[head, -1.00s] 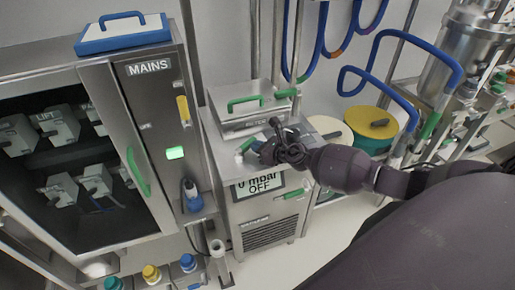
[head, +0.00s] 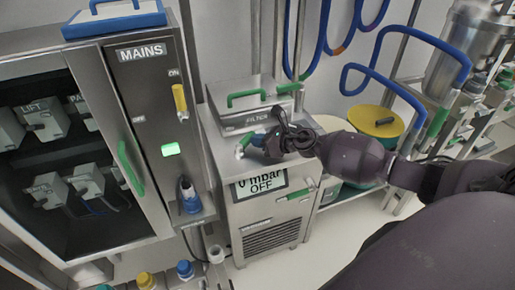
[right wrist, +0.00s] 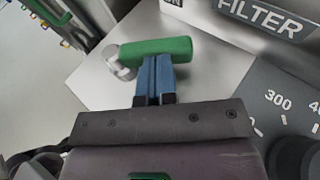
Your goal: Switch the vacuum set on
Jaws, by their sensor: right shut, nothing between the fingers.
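The vacuum set (head: 217,190) is a steel cabinet whose front display (head: 260,184) reads "0 mbar OFF". On its top is a small green lever handle (head: 243,145) on a round metal pivot. The handle also shows in the right wrist view (right wrist: 158,48), lying roughly crosswise. My right gripper (head: 257,141) is over the cabinet top, beside the handle. Its blue fingers (right wrist: 155,68) are shut and empty, with their tips at the handle's near side, touching or very close. My left gripper is not in view.
A box labelled FILTER (head: 255,110) stands behind the handle. A dial (right wrist: 294,150) is close right of the fingers in the wrist view. The MAINS cabinet (head: 140,90), with a lit green lamp and a yellow lever, stands left. A yellow-lidded drum (head: 375,121) stands right.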

